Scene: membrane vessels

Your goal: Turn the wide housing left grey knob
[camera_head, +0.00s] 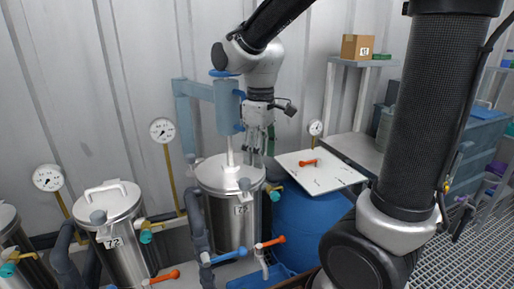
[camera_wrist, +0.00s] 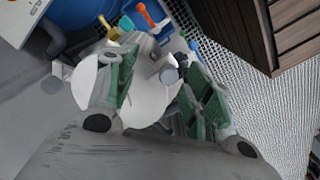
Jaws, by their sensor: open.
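A wide steel housing (camera_head: 234,218) with a pale round lid stands at the centre of the head view. One grey knob (camera_head: 245,184) sits at the lid's front edge and another grey knob (camera_head: 191,158) at its back left. I cannot tell for sure which is the left knob. My gripper (camera_head: 258,148) hangs over the lid's back right, fingers pointing down. In the wrist view my open green-padded fingers (camera_wrist: 160,62) straddle part of the pale lid (camera_wrist: 150,98). A grey knob (camera_wrist: 168,75) shows between them, near the right finger; contact is not visible.
A blue cylinder (camera_head: 229,108) on a post rises beside my arm. A blue drum (camera_head: 308,228) with a white board (camera_head: 318,171) stands at right. Another steel vessel (camera_head: 122,240) is at left. Orange-handled valves (camera_head: 270,242) stick out in front. Gauges line the wall.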

